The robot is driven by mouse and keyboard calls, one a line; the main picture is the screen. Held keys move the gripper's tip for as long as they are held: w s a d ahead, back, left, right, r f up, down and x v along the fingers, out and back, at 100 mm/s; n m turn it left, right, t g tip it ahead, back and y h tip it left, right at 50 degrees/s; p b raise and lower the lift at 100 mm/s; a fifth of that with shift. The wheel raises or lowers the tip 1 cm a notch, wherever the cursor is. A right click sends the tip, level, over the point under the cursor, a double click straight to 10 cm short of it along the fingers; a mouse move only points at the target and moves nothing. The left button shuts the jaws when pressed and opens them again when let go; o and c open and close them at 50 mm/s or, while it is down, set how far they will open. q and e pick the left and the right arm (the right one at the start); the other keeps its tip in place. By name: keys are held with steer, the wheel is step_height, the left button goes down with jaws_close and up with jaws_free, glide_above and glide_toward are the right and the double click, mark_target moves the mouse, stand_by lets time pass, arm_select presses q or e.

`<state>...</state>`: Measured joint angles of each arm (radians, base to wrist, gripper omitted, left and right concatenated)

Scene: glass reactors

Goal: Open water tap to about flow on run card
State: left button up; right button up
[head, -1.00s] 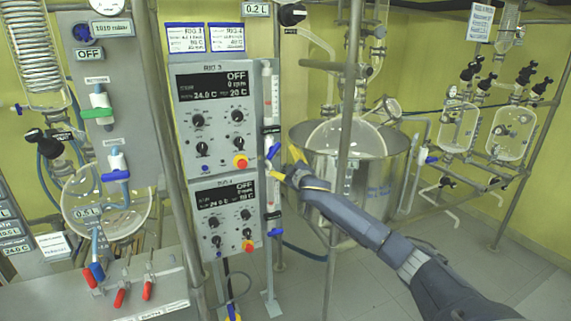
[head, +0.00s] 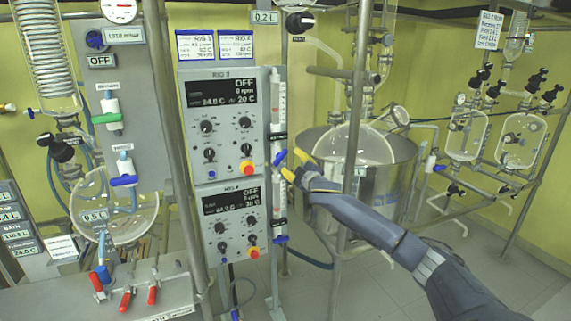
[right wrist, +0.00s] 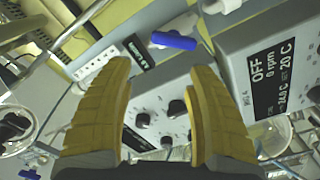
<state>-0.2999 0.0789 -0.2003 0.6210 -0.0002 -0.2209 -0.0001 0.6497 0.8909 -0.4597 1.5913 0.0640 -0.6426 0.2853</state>
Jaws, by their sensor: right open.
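My right gripper (head: 290,165) is open, its yellow fingers just right of the rig panels, close to a small blue tap handle (head: 280,157) on the upper flow tube (head: 279,105). In the right wrist view a blue handle (right wrist: 174,41) shows beyond the open fingers (right wrist: 162,72), in line with the gap between them and not touched. A second blue handle (head: 281,239) sits at the foot of the lower flow tube (head: 280,205). Two run cards (head: 196,44) (head: 236,45) hang above the panels; their small print is unreadable. My left gripper is out of view.
Two control panels (head: 222,125) (head: 231,221), both showing OFF, stand left of the gripper. A metal pole (head: 352,150) and a steel vessel (head: 392,185) stand close on the right. Red-handled clamps (head: 126,299) lie on the front left bench.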

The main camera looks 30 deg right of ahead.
mark_target(282, 158)
steer(key=n, duration=0.1)
steer(key=s+n, duration=0.1)
steer(key=n, duration=0.2)
steer(key=shift+s+a+r+n+y, duration=0.3)
steer(key=shift+s+a+r+n, duration=0.05)
steer(key=shift+n, duration=0.05)
steer(key=shift+c, duration=1.2)
steer(key=s+f+n, duration=0.3)
steer(key=s+n, duration=0.1)
steer(key=n, duration=0.8)
steer(key=w, duration=0.5)
steer(key=w+d, duration=0.1)
steer(key=w, duration=0.5)
steer(key=w+d, duration=0.1)
steer(key=w, duration=0.5)
steer(key=shift+w+d, duration=0.15)
steer(key=shift+d, duration=0.1)
steer(key=shift+c, duration=0.5)
jaws_close()
